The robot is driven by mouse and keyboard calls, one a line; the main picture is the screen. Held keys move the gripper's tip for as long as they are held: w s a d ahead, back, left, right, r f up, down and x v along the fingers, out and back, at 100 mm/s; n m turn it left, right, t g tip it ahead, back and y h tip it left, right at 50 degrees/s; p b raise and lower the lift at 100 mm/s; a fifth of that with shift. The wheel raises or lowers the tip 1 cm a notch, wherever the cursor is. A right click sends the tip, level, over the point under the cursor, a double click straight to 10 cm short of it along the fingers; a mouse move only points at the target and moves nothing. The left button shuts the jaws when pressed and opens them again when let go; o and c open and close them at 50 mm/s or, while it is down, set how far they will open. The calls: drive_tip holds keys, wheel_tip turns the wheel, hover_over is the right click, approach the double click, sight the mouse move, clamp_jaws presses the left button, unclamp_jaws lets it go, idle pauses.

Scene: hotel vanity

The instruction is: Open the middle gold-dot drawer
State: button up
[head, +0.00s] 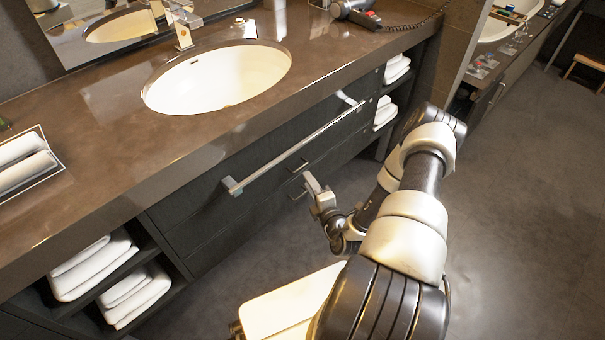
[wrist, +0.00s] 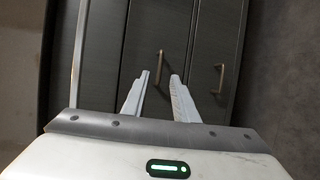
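The dark vanity front shows stacked drawer panels under the sink. In the wrist view, a bronze-coloured bar handle (wrist: 160,68) sits on the middle panel (wrist: 146,30), and a second handle (wrist: 220,79) sits on the panel to its right. Small handles also show in the head view. The panels look closed. I cannot make out a gold dot. My gripper (head: 313,187) is in front of the lower drawers. Its two fingers (wrist: 160,76) are apart, with the middle handle showing between their tips. Whether they reach around it I cannot tell.
A long metal towel bar (head: 290,150) sticks out from the vanity front above my gripper. The countertop (head: 110,120) overhangs with a white sink (head: 220,80). Open shelves hold white towels (head: 92,268) at the left, others at the right. The floor (head: 510,180) right of my arm is clear.

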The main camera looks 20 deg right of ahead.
drive_tip(key=w+f+b, duration=0.1)
drive_tip(key=w, duration=0.5)
drive_tip(key=shift+w+d+f, duration=0.15)
drive_tip(key=shift+w, duration=0.2)
clamp_jaws()
idle(1.1)
